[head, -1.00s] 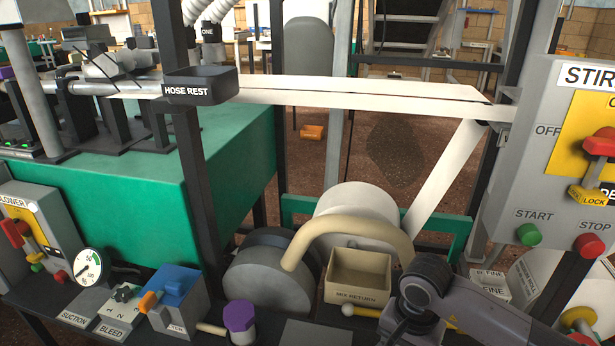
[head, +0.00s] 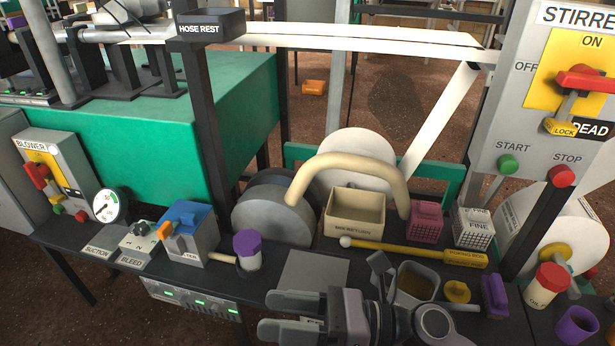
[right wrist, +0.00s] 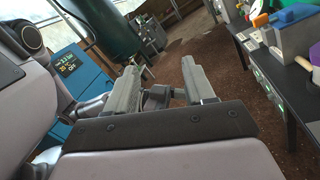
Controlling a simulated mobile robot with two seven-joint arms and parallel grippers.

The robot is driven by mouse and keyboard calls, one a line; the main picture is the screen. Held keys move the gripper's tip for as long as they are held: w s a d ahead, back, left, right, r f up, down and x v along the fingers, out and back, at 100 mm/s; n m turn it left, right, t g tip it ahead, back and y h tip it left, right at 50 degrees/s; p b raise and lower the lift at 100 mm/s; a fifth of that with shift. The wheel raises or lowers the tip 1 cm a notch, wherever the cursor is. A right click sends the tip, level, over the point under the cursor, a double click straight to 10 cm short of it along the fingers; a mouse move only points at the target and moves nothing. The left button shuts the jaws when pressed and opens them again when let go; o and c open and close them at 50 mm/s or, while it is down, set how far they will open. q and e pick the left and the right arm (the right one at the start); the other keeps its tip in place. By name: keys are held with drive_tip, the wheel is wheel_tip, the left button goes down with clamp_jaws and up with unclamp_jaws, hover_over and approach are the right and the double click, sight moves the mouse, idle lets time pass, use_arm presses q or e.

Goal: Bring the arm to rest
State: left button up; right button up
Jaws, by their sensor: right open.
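My right gripper (head: 270,315) is at the bottom middle of the head view, its two grey fingers pointing left. It is open, with nothing between the fingers. It appears in front of the bench's near edge, below the grey flat plate (head: 313,270). In the right wrist view the spread fingers (right wrist: 162,65) also show, pointing away over the brown floor. My left gripper is not in view.
The dark bench holds a grey tub (head: 417,282), a yellow rod (head: 420,252), a purple-topped plug (head: 247,250) and a tan tray (head: 354,215). The stirrer panel (head: 510,110) stands right. In the wrist view, open floor (right wrist: 225,85) lies beside the bench.

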drive_tip(key=w+d+f+m+t+h, duration=0.25)
drive_tip(key=d+m+t+h, duration=0.45)
drive_tip(key=m, duration=0.9)
drive_tip(key=w+d+f+m+t+h, duration=0.1)
drive_tip(key=w+d+m+t+h, duration=0.25)
drive_tip(key=d+m+t, duration=0.85)
drive_tip(key=s+f+m+g+h, duration=0.2)
drive_tip(key=s+f+m+g, duration=0.25)
drive_tip(key=f+m, duration=0.35)
drive_tip(key=s+f+m+g+h, duration=0.3)
drive_tip(key=s+f+m+g, duration=0.15)
drive_tip(key=m, duration=0.45)
use_arm(q)
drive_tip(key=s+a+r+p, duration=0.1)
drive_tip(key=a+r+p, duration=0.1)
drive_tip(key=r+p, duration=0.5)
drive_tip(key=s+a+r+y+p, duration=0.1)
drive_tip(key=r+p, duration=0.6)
drive_tip(key=p, duration=0.8)
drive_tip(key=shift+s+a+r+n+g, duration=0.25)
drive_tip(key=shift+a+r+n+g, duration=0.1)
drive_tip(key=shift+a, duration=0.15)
use_arm(e)
drive_tip(key=d+r, duration=0.2)
drive_tip(key=r, duration=0.5)
drive_tip(key=s+d+r+m+g+h, duration=0.1)
drive_tip(key=d+r, duration=0.1)
drive_tip(key=r, duration=0.5)
drive_tip(key=shift+s+d+r, duration=0.25)
drive_tip(key=shift+s, duration=0.05)
